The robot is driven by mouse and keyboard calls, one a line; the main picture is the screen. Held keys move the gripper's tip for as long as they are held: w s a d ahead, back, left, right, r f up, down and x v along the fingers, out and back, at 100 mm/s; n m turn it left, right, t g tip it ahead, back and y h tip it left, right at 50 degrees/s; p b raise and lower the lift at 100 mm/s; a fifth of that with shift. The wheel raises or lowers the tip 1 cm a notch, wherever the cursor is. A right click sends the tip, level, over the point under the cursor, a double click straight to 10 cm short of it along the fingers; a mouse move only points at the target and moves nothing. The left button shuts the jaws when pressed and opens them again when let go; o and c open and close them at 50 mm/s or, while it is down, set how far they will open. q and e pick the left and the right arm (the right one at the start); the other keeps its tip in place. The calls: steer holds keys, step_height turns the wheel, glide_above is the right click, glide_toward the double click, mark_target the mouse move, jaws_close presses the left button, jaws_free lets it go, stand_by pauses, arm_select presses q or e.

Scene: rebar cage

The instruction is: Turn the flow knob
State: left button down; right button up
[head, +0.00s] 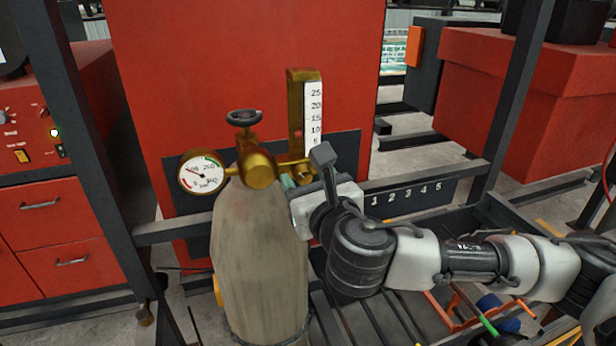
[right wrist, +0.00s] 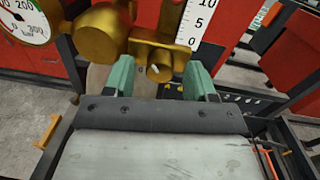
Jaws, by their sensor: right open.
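A grey gas cylinder (head: 258,265) stands upright with a brass regulator (head: 257,168) on top. A brass flowmeter with a white scale (head: 313,112) rises to the right of the regulator. My right gripper (head: 288,182) is at the flowmeter's lower end and partly covers it in the head view. In the right wrist view its two green fingers (right wrist: 160,80) are open and apart. A brass piece that looks like the flow knob (right wrist: 152,70) shows between and just beyond the fingertips. I cannot tell whether they touch it. My left gripper is not in view.
A round pressure gauge (head: 203,172) sits left of the regulator, and a dark handwheel (head: 244,117) tops it. A large red cabinet (head: 200,75) stands behind. A dark numbered rail (head: 420,195) and frame bars lie to the right.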

steer(key=c, duration=0.9)
steer(key=shift+f+m, duration=0.1)
steer(key=shift+m, duration=0.2)
